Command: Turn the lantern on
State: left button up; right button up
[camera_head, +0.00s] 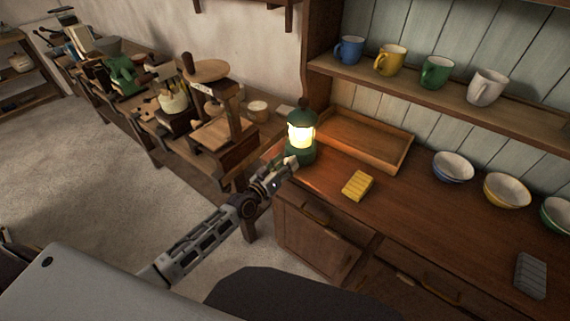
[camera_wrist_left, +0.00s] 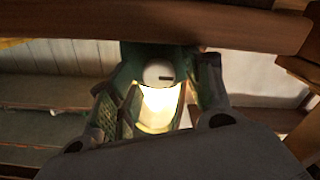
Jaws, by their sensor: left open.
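A green lantern (camera_head: 301,134) stands upright at the left end of the wooden counter, and its glass glows bright yellow-white. In the left wrist view, the lantern's lit glass (camera_wrist_left: 159,108) shows with a round white knob (camera_wrist_left: 158,74) that has a short dark mark on it. My left gripper (camera_head: 288,166) is at the lantern's lower front. Its open fingers stand to either side of the knob in the wrist view; whether they touch the lantern I cannot tell. My right gripper is not in view.
A wooden tray (camera_head: 394,164) lies behind the lantern, and a yellow block (camera_head: 357,186) lies to its right. Bowls (camera_head: 453,168) and a grey block (camera_head: 531,276) are farther right. Mugs (camera_head: 435,73) stand on the shelf above. A cluttered bench (camera_head: 140,125) is at left.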

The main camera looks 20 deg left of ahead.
pick_arm(q)
jog(key=v, duration=1.2)
dwell(0.9)
dwell(0.6)
